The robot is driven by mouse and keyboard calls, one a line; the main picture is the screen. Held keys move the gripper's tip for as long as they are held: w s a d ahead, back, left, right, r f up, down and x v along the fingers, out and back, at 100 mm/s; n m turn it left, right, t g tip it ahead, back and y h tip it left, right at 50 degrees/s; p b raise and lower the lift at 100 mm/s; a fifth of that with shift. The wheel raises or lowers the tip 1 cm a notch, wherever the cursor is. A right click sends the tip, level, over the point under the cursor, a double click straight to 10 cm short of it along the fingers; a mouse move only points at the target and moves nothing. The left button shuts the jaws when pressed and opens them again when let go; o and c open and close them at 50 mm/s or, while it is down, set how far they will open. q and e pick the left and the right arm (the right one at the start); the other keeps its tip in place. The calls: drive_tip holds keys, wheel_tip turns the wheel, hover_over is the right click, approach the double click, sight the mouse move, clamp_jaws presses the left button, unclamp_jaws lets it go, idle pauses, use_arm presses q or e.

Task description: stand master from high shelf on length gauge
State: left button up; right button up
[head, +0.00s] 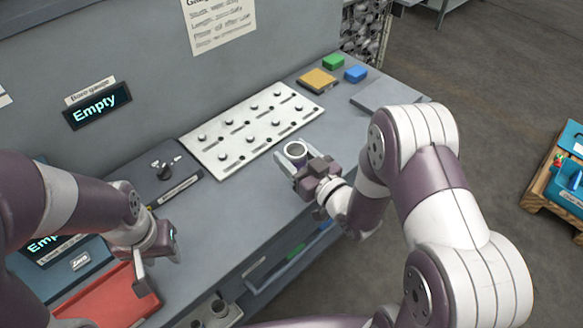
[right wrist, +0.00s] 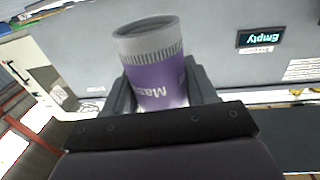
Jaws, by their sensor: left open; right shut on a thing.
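The master is a purple cylinder (right wrist: 155,85) with a grey knurled end and lettering starting "Mas". My right gripper (head: 299,168) is shut on it, with a finger on each side in the right wrist view. In the head view the master's round grey end (head: 295,149) shows above the gripper, over the bench by the pegged plate. I cannot tell its height above the bench. My left gripper (head: 160,268) is open and empty near the red tray. A device with an "Empty" display (head: 42,248) and a "Zero" button (head: 80,262) is partly hidden by my left arm; its name is not readable.
A "Bore gauge" display (head: 97,106) on the back panel reads "Empty". A dark fixture (head: 165,178), a pegged white plate (head: 252,130), a red tray (head: 105,298) and coloured blocks (head: 334,62) occupy the bench. The front middle of the bench is clear.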

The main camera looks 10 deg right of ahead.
drive_tip(key=shift+w+a+f, duration=0.2)
drive_tip(key=shift+w+f, duration=0.05)
drive_tip(key=shift+f, duration=0.05)
use_arm(q)
drive_tip(key=shift+f, duration=0.25)
use_arm(e)
wheel_tip(320, 180, down, 4)
drive_tip(key=shift+w, duration=0.15)
use_arm(q)
drive_tip(key=shift+f+b, duration=0.15)
drive_tip(key=shift+b, duration=0.25)
use_arm(e)
drive_tip(key=shift+f, duration=0.1)
drive_tip(key=o, duration=1.5)
drive_tip(key=shift+c, duration=0.2)
